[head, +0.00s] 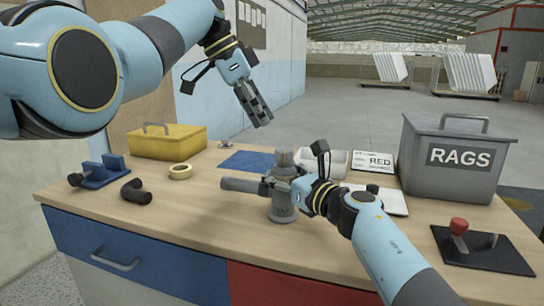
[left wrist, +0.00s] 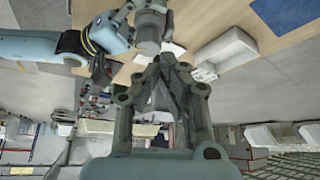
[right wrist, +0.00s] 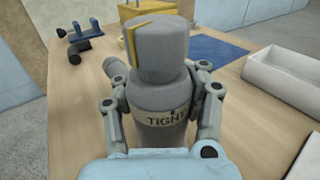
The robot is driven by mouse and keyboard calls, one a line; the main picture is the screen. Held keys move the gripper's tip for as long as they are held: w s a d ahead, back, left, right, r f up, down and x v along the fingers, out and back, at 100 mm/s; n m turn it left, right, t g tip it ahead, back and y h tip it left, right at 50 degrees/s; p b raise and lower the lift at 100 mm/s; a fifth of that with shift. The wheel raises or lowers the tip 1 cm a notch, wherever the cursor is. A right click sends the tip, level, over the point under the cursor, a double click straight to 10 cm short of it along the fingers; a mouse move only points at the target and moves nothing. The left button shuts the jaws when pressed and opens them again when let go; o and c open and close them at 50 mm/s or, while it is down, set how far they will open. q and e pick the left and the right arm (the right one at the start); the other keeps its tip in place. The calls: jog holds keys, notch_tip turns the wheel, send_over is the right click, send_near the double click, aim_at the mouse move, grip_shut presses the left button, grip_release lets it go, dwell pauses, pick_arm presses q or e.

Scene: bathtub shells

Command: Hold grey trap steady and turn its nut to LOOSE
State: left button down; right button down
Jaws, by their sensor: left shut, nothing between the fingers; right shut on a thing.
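The grey trap (head: 284,208) stands upright on the wooden bench, with its side pipe (head: 240,185) pointing left. Its body (right wrist: 160,125) carries the word TIGHT in the right wrist view. The nut (right wrist: 157,50) sits on top, with a yellow stripe on its left side; it also shows in the head view (head: 284,158). My right gripper (head: 278,185) is shut on the trap's body below the nut, one finger on each side. My left gripper (head: 264,119) is shut and empty, above and behind the trap, apart from the nut. The trap shows beyond its fingertips in the left wrist view (left wrist: 150,30).
A grey RAGS box (head: 456,165) stands at the right, near a black plate with a red knob (head: 459,226). A yellow toolbox (head: 168,142), tape roll (head: 181,171), black elbow (head: 136,191) and blue vise (head: 101,172) lie left. A white tray (head: 335,163) is behind the trap.

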aim_at(284, 155)
pick_arm(q)
jog(key=shift+s+d+f, duration=0.2)
jog(key=shift+s+f, duration=0.3)
jog(key=shift+f, duration=0.55)
jog(key=shift+s+d+f, duration=0.15)
jog(key=shift+s+f, duration=0.35)
jog(key=shift+f, duration=0.5)
jog(key=shift+s+d+f, duration=0.2)
jog(key=shift+s+f, duration=0.3)
jog(key=shift+f, duration=0.55)
jog(key=shift+w+d, duration=0.1)
jog(key=shift+w, duration=0.2)
jog(key=shift+w+a, duration=0.3)
jog(key=shift+w, duration=0.45)
